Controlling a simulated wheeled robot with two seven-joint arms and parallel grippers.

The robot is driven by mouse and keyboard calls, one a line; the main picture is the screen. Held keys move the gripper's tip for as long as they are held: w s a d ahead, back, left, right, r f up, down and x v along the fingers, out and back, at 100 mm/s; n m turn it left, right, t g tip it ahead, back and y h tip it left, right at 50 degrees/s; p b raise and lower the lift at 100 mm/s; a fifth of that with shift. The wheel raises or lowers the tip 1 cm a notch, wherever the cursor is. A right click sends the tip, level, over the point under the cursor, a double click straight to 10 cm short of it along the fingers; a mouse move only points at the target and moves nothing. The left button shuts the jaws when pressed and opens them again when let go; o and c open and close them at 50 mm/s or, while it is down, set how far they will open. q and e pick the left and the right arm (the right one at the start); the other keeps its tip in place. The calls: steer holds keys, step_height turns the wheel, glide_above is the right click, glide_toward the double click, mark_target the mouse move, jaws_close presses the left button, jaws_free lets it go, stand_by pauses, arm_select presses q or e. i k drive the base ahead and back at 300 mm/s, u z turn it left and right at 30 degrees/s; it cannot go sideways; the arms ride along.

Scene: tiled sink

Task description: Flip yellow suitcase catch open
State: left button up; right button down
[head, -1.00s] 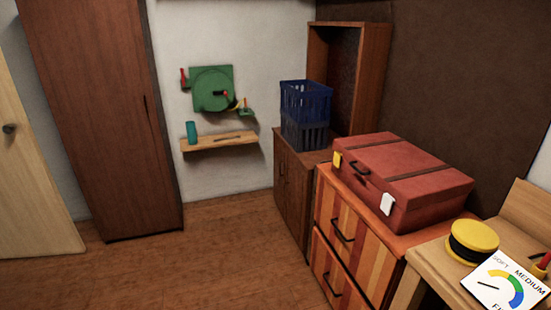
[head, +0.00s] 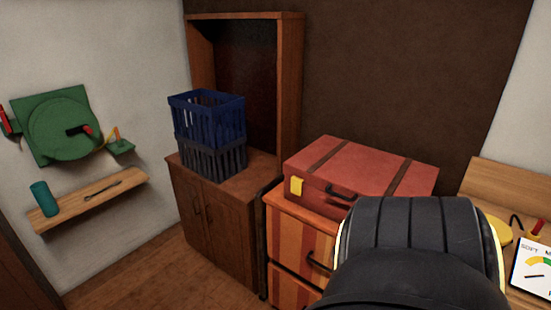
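The red suitcase (head: 372,168) lies flat and closed on top of a striped wooden drawer cabinet (head: 292,238). It has two darker straps across its lid and a dark handle (head: 342,191) on its front face. The yellow catch (head: 296,186) is on the front face near the left corner, left of the handle. The suitcase's front right part, where the white catch was seen earlier, is hidden behind a large black part of my own arm in the lower right. Neither gripper's fingers show in the head view.
Blue and dark baskets (head: 208,135) stand stacked on a brown cabinet (head: 218,225) left of the suitcase. A wooden shelf (head: 92,200) with a teal cylinder (head: 44,198) is on the left wall below a green wall fixture (head: 62,125). A gauge card (head: 532,268) sits at far right.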

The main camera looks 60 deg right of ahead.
mark_target(296, 183)
steer(key=z, duration=0.85)
steer(key=i, duration=0.95)
steer(key=z, duration=0.9)
